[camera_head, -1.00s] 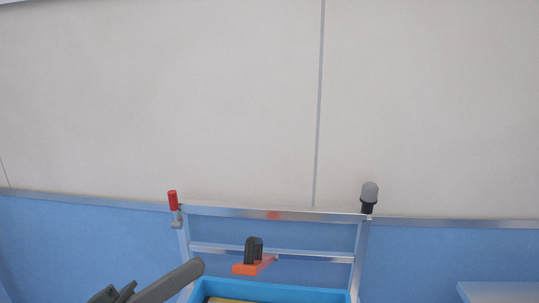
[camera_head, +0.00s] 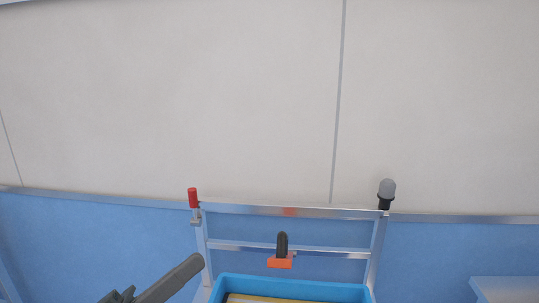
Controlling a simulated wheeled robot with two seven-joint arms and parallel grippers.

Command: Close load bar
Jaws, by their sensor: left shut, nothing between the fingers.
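A silver metal frame (camera_head: 290,210) stands behind a blue crate (camera_head: 292,282) at the bottom centre, with a silver crossbar (camera_head: 235,246) below its top rail. A black upright handle on an orange block (camera_head: 280,262) sits in front of the crossbar; I cannot tell how it is joined or which part is the load bar. My left gripper (camera_head: 192,267) comes in at the bottom left, dark grey, shut and empty. Its tip is left of the crate and apart from the handle. My right gripper is out of view.
A red grip (camera_head: 193,198) stands at the frame's left corner and a grey-topped black knob (camera_head: 386,193) at its right corner. A pale blue surface (camera_head: 505,289) shows at the bottom right. A white and blue wall fills the background.

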